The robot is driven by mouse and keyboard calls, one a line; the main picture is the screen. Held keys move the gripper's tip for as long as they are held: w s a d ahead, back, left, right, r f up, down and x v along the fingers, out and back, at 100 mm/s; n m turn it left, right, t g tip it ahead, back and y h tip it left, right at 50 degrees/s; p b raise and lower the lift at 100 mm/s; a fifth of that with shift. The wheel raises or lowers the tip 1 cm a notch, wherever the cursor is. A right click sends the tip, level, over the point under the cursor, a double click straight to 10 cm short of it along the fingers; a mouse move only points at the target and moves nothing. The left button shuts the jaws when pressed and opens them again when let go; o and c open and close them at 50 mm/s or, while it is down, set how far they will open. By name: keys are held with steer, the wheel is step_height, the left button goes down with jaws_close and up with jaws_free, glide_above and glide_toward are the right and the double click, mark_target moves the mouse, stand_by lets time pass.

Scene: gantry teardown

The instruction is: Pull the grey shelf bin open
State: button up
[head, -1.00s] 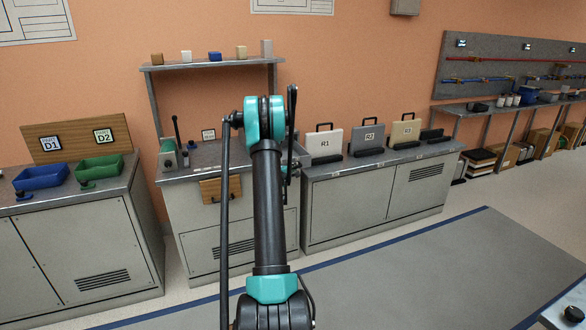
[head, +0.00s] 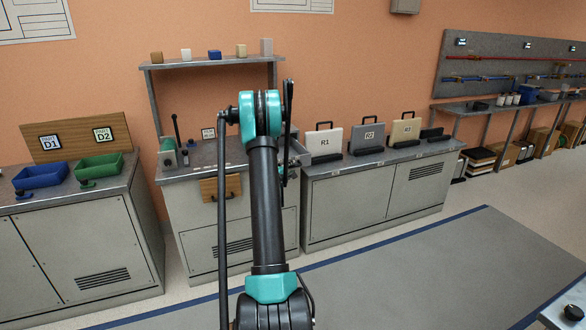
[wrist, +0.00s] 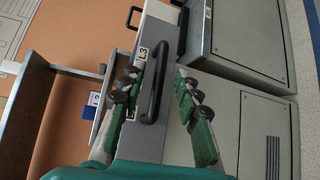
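The grey bin (wrist: 160,32) fills the middle of the wrist view, turned on its side there, with a white L3 label (wrist: 142,53) on it. Its black bar handle (wrist: 156,85) stands off the front. My gripper (wrist: 160,70) is open, with one green finger on each side of the handle. A gap shows between the right finger and the handle; I cannot tell whether the left finger touches it. In the head view my gripper is hidden behind my arm, and the bin is mostly hidden too.
The workbench has a wooden drawer (head: 221,187) and an upper shelf (head: 210,62) with several small blocks. Cases R1 (head: 324,144), R2 (head: 367,138) and a tan one (head: 405,130) stand on the cabinet to the right. Blue (head: 40,176) and green (head: 99,167) trays are at left.

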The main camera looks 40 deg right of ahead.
steer(key=v, duration=0.9)
